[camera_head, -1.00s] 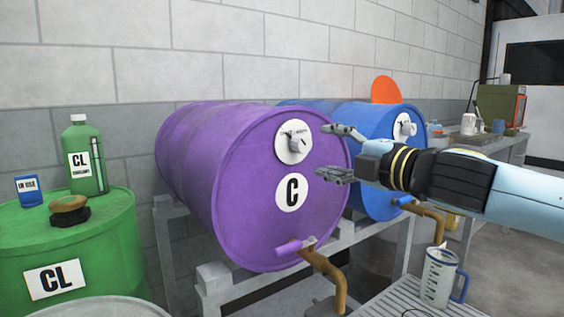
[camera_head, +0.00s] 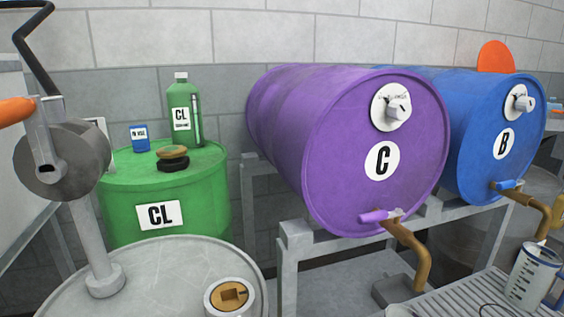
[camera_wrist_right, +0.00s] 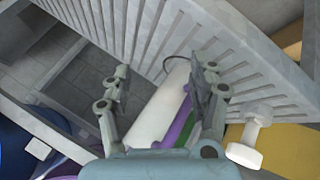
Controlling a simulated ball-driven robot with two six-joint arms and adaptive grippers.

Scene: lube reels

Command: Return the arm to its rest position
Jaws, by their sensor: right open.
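My right gripper (camera_wrist_right: 162,90) shows only in the right wrist view. Its two fingers are spread wide and hold nothing that I can see. A pale rounded shape with purple and green strips (camera_wrist_right: 165,115) lies behind the fingers in that view; I cannot tell what it is. Slatted grey grating (camera_wrist_right: 180,30) is beyond the fingertips. Neither arm shows in the head view. There, the purple drum C (camera_head: 345,180) and the blue drum B (camera_head: 480,150) lie on their sides on a grey rack, each with a dial on its face and a tap below.
A green CL drum (camera_head: 205,220) at left carries a green bottle (camera_head: 182,110), a blue tin (camera_head: 140,138) and a dark round cap (camera_head: 173,160). A crank pump (camera_head: 62,160) stands on a grey drum (camera_head: 165,265) in front. A measuring jug (camera_head: 528,275) is at lower right.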

